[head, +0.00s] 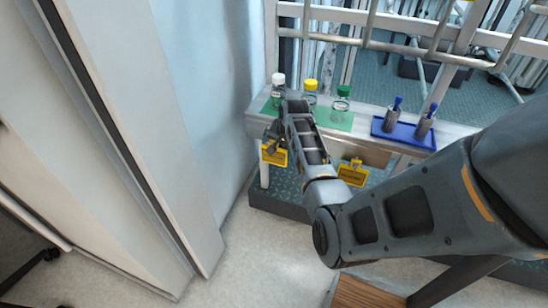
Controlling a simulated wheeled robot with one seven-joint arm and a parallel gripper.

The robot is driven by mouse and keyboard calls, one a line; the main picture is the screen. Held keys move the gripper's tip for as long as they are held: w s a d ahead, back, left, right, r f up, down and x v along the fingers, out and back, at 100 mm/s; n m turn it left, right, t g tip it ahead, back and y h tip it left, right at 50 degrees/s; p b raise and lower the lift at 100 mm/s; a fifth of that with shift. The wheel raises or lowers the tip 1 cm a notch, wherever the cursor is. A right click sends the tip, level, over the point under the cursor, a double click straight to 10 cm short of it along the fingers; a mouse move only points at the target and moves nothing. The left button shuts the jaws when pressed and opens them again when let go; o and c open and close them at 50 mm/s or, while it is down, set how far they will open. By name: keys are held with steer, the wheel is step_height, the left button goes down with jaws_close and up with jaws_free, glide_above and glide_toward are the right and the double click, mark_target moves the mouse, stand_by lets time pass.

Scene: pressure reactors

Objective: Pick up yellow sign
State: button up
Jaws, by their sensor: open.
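Two yellow signs with dark markings show below the front edge of a narrow metal bench. The left yellow sign (275,156) is near the bench's left leg. The right yellow sign (352,174) is farther along to the right, partly beside my arm. My gripper (271,138) is at the bench's left front, just above the left sign and very close to it. It is open. The fingertips are small and dark here, and I cannot tell whether they touch the sign or its hanger.
On the bench (366,116), a green mat (334,122) holds bottles with white (278,90), yellow (310,91) and green (342,103) caps. A blue tray (389,135) holds two grey bottles with blue tops. Metal rails stand behind; a pale cabinet (130,130) stands left.

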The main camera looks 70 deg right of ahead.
steer(key=shift+w+d+f, duration=0.1)
steer(key=shift+f, duration=0.25)
steer(key=c, duration=1.2)
